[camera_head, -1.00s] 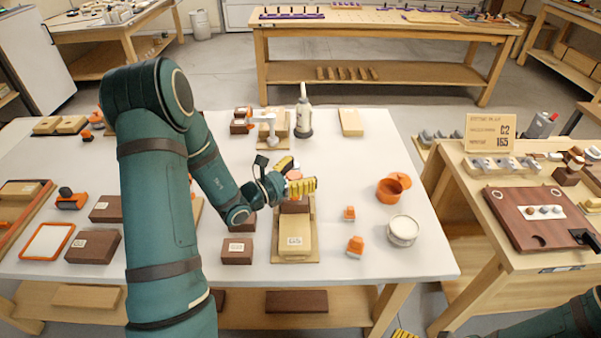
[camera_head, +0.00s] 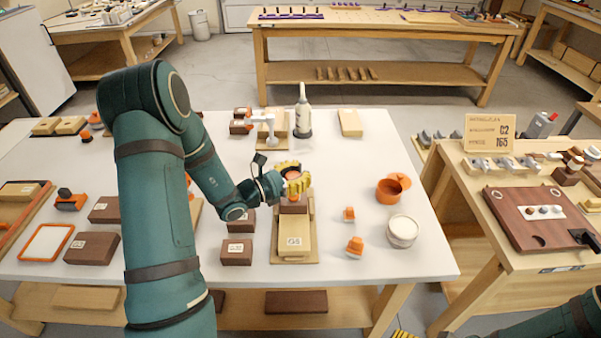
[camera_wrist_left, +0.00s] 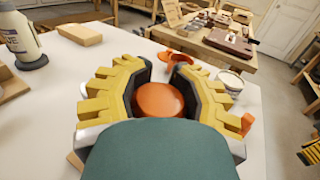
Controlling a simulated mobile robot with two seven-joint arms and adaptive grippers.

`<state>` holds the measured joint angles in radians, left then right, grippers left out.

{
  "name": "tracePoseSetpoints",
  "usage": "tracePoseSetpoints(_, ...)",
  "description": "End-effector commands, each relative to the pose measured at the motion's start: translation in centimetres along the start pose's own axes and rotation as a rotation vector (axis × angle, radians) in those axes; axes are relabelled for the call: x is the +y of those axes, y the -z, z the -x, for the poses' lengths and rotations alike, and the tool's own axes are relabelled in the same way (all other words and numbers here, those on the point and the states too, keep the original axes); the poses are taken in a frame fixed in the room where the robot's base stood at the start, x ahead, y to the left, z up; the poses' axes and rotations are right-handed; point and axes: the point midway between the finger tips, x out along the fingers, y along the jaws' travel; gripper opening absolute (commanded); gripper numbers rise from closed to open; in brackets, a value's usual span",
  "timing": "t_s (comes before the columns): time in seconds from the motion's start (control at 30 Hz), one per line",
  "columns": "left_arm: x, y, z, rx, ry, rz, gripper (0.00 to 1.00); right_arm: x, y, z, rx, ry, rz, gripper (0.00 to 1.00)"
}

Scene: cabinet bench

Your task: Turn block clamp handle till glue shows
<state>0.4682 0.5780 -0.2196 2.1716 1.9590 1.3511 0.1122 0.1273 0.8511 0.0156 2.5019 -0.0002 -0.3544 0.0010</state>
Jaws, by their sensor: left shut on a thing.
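The orange handle (camera_wrist_left: 160,100) shows between the two curved fingers in the left wrist view. My grip hides most of the clamp's screw, and I cannot make out glue at the joint. Only yellow fingertips of my right gripper (camera_head: 404,334) show at the bottom edge, away from the clamp.
A glue bottle (camera_head: 303,113) and another clamp with an orange handle (camera_head: 262,118) stand behind. To the right are an orange pot (camera_head: 390,190), a white jar (camera_head: 403,230) and small orange pieces (camera_head: 355,246). Brown blocks (camera_head: 237,252) lie left of the clamp.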

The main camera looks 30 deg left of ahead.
Motion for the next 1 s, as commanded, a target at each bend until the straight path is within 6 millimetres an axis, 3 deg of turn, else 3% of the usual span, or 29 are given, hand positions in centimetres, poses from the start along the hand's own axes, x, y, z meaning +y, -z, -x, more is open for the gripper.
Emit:
tracePoseSetpoints(0.6, -0.68, 0.17, 0.33, 0.004, 0.389, 0.002, 0.00, -0.13, -0.03, 0.34, -0.002, 0.000, 0.000, 1.00)
tracePoseSetpoints(1.0, -0.80, 0.18, 0.43, 0.004, 0.456, 0.004, 0.00, -0.16, -0.05, 0.42, -0.002, 0.000, 0.000, 1.00)
